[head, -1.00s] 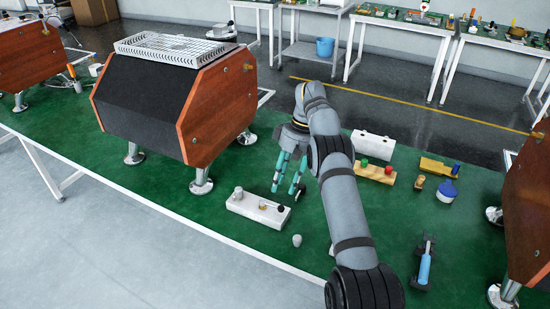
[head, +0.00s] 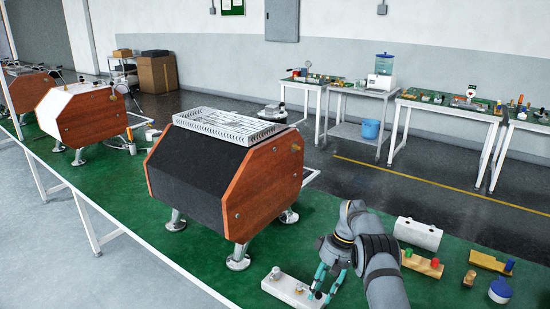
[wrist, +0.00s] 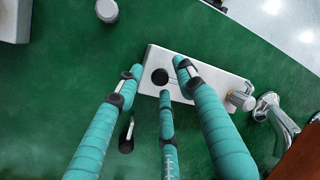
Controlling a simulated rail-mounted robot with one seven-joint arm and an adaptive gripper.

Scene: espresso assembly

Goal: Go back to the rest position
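My gripper (head: 323,291) has three teal fingers and hangs low over the green table, by the right end of a white block (head: 281,285). In the wrist view the fingers of my gripper (wrist: 158,80) are spread apart with nothing between them. The white block (wrist: 205,75) lies beyond the fingertips there, with a dark round hole showing between them and a grey knob (wrist: 240,99) at its right end. I cannot tell whether any finger touches the block.
A wood-sided espresso machine (head: 228,176) stands on metal feet left of my arm. To the right are a white holed block (head: 417,234), a wooden stand (head: 420,264), a yellow piece (head: 487,262) and a blue-and-white item (head: 500,290). A small grey cylinder (wrist: 106,10) lies on the mat.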

